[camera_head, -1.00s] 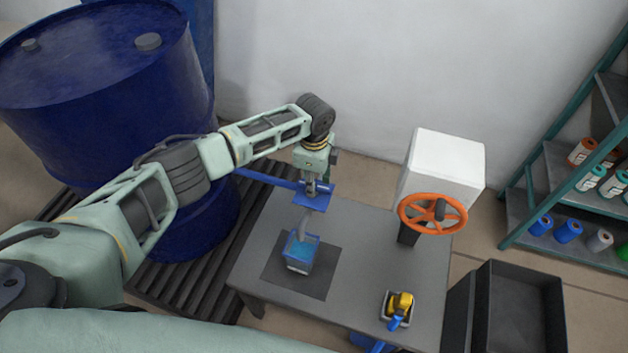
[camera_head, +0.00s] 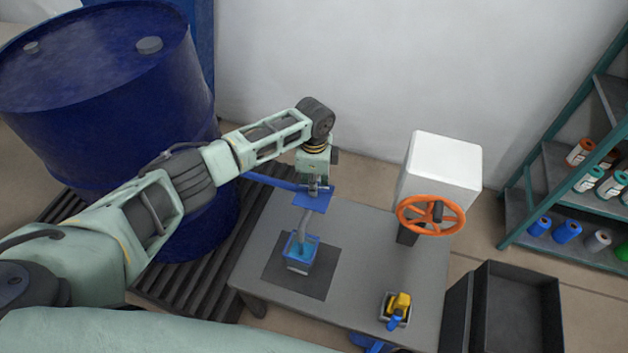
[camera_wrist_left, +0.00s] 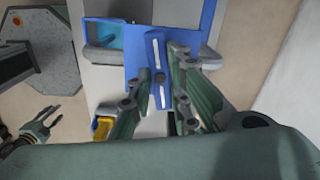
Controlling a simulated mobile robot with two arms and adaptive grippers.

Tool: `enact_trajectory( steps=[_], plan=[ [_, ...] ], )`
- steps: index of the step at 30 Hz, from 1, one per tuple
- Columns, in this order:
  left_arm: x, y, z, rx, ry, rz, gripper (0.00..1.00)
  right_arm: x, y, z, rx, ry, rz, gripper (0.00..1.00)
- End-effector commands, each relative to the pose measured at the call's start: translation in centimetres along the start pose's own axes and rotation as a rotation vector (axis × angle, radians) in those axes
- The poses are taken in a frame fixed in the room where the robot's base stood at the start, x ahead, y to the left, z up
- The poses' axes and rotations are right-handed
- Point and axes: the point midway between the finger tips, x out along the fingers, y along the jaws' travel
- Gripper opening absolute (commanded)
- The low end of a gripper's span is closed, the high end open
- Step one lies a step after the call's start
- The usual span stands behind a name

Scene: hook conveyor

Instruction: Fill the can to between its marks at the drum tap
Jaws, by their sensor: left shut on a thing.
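The can (camera_head: 298,266) is a small clear box with a blue rim and blue liquid inside, standing on the dark square on the table. The can's marks are too small to read. It also shows in the left wrist view (camera_wrist_left: 103,57). The drum tap (camera_head: 313,203) is blue, on a pipe from the blue drum (camera_head: 95,110). A greyish stream (camera_head: 304,222) runs from the tap down into the can. My left gripper (camera_head: 317,186) is shut on the tap handle (camera_wrist_left: 160,72). A dark gripper, seemingly my right (camera_wrist_left: 45,122), is small at the left wrist view's edge.
On the grey table (camera_head: 380,255) stand a white box (camera_head: 445,165) with an orange wheel (camera_head: 431,216) and a small tray holding a yellow and blue item (camera_head: 397,308). A dark open bin (camera_head: 518,310) and shelves with bottles are at the right.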

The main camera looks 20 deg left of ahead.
Motion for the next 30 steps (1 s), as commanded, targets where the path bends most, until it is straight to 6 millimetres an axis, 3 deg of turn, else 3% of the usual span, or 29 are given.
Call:
enact_trajectory(
  steps=[15,30],
  plan=[
    [-0.1,0.1,0.0,-0.359,0.0,0.002,0.0,-2.7,0.0,-0.1,0.0,-0.002,0.0,0.4],
    [0.0,0.0,0.1,-0.461,-0.001,0.0,0.0,-3.1,-0.1,-0.2,0.001,-0.001,-0.002,0.4]
  ],
)
